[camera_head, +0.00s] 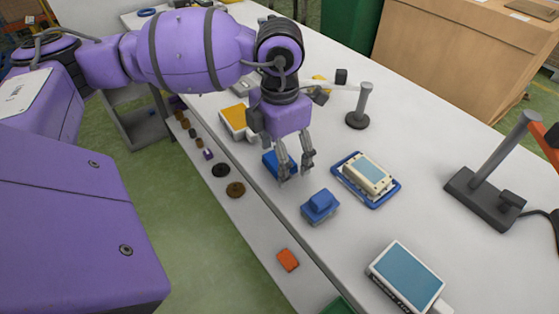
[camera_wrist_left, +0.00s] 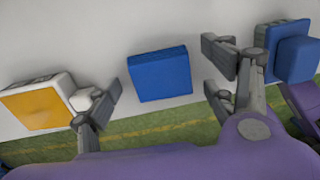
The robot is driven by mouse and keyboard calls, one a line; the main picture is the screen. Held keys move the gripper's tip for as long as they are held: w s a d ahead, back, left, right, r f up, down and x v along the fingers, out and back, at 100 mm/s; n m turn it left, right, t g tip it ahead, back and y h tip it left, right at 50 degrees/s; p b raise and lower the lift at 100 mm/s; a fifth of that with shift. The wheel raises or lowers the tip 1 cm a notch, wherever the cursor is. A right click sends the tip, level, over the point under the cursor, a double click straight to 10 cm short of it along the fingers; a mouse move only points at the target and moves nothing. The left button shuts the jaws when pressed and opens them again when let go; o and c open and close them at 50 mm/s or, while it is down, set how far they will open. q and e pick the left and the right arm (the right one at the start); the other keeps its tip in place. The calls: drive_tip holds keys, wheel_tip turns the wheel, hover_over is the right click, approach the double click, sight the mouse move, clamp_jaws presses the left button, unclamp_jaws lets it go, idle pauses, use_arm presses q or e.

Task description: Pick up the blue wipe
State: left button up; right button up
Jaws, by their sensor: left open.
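The blue wipe appears to be the flat, blue, ribbed block (camera_head: 270,163) on the white table, partly hidden behind my left gripper (camera_head: 295,172) in the head view. In the left wrist view the wipe (camera_wrist_left: 160,74) lies between the two spread fingers, with table showing on both sides of it. My left gripper points down, open and empty. I cannot tell how high the fingertips are above the table. My right gripper is not in view.
A second blue piece with a smaller block on top (camera_head: 320,206) sits just in front of the gripper. A white box with an orange top (camera_head: 237,121) is to the left. A device on a blue tray (camera_head: 394,190) and a grey stand (camera_head: 358,118) are to the right.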

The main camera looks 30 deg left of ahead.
use_arm(q)
drive_tip(key=c, duration=1.1)
drive_tip(key=shift+o, duration=0.2)
drive_tip(key=shift+r, duration=0.15)
drive_tip(key=shift+w+r, duration=0.1)
drive_tip(key=shift+r, duration=0.45)
drive_tip(key=s+d+r, duration=0.3)
drive_tip(key=s+r, duration=0.3)
drive_tip(key=s+d+r, duration=0.3)
drive_tip(key=s+r, duration=0.2)
drive_tip(key=s, duration=0.1)
drive_tip(key=shift+s+d+r, duration=0.25)
drive_tip(key=shift+s+r, duration=0.05)
drive_tip(key=shift+r, duration=0.1)
